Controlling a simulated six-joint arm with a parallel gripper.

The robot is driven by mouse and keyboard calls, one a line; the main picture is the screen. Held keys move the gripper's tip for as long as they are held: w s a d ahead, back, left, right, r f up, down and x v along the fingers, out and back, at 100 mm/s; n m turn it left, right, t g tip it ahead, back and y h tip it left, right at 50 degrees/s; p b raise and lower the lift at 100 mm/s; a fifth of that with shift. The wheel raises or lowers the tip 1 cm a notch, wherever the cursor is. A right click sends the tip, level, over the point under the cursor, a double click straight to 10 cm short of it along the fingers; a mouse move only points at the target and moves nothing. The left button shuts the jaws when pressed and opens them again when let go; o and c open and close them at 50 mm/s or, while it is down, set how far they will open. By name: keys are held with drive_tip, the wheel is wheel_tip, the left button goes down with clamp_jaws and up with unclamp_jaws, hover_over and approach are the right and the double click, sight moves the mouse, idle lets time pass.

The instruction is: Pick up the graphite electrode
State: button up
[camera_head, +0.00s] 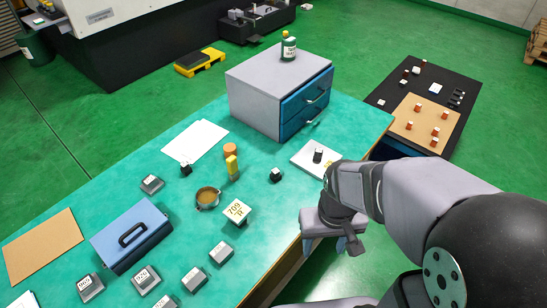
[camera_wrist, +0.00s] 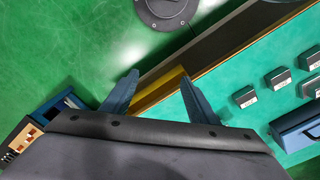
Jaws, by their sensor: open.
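A small dark grey piece (camera_head: 318,155) stands upright on a white plate (camera_head: 305,165) near the table's right edge. Two other small dark blocks sit on the table, one at the left (camera_head: 186,169) and one in the middle (camera_head: 276,175). I cannot tell for certain which dark piece is the graphite electrode. My gripper (camera_head: 332,247) is by the table's front right edge, nearer to me than the plate. In the wrist view my gripper (camera_wrist: 158,76) is open and empty, its blue fingers apart over the table edge and floor. None of these dark pieces is recognizable there.
A grey cabinet with blue drawers (camera_head: 270,92) stands at the table's back right. Blue case (camera_head: 130,235), brown bowl (camera_head: 207,198), yellow object (camera_head: 233,167) and several grey labelled blocks (camera_head: 194,280) occupy the left and front.

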drive_tip(key=w+a+f+m+t+h+b, duration=0.1)
drive_tip(key=w+a+f+t+b, duration=0.1)
drive_tip(key=w, duration=1.4)
drive_tip(key=m+t, duration=0.2)
hover_over(276, 171)
drive_tip(key=s, duration=0.3)
wheel_tip(276, 171, down, 3)
drive_tip(key=shift+w+a+p+x, duration=0.15)
drive_tip(key=shift+p+x, duration=0.2)
drive_tip(key=shift+x, duration=0.9)
drive_tip(key=shift+w+a+p+x, duration=0.1)
drive_tip(key=shift+p+x, duration=0.3)
drive_tip(key=shift+x, duration=0.8)
drive_tip(key=shift+w+a+p+x, duration=0.15)
drive_tip(key=shift+p+x, duration=0.2)
drive_tip(key=shift+x, duration=0.9)
drive_tip(key=shift+r, duration=0.1)
drive_tip(key=c, duration=1.1)
